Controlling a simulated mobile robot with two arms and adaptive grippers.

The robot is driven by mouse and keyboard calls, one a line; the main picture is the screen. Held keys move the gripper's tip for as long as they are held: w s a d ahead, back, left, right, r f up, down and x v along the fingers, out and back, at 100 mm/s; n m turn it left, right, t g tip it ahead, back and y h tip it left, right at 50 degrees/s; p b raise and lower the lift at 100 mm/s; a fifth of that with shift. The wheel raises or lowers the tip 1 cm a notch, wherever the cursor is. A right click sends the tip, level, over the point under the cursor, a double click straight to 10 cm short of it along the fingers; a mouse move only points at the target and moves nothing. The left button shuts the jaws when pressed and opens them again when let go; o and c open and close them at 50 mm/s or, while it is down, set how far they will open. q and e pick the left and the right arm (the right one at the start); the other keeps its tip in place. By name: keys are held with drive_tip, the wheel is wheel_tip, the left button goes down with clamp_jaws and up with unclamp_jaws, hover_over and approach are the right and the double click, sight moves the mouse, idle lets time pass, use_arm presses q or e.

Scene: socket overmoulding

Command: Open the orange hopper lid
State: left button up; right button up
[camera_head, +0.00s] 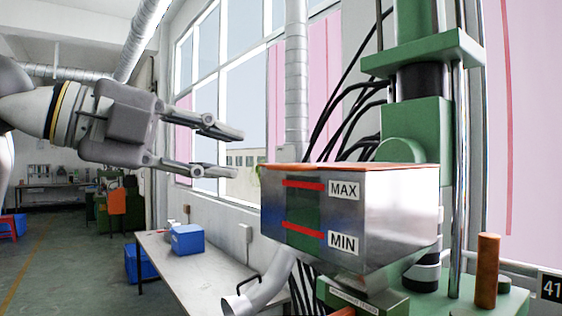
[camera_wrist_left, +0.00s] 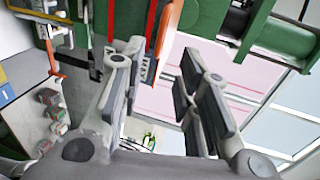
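The metal hopper (camera_head: 385,210) has a window with red MAX and MIN marks on its front. The orange lid (camera_head: 345,166) lies flat and shut on top, seen almost edge-on as a thin strip. My left gripper (camera_head: 239,153) is open and empty, pointing right, just left of the lid's left end and slightly above its level. The two do not appear to touch. In the left wrist view, the orange lid (camera_wrist_left: 168,30) shows as a tilted strip beyond the open fingers of the left gripper (camera_wrist_left: 168,90). My right gripper is not in view.
The green press (camera_head: 415,130) rises behind the hopper, with black cables (camera_head: 355,115) beside it. A grey table (camera_head: 200,265) with a blue box (camera_head: 187,239) stands below left. An orange cylinder (camera_head: 487,272) stands at right. Open air surrounds the left gripper.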

sight(279, 167)
use_arm(q)
drive_tip(key=p+x, duration=0.3)
drive_tip(key=x, duration=0.6)
drive_tip(key=shift+w+d+p, duration=0.15)
drive_tip(key=shift+d+p, duration=0.05)
drive_tip(key=shift+p, duration=0.1)
drive_tip(key=shift+w+d+f, duration=0.2)
drive_tip(key=shift+w+d, duration=0.25)
drive_tip(key=shift+d, duration=0.05)
drive_tip(key=shift+c, duration=0.5)
clamp_jaws()
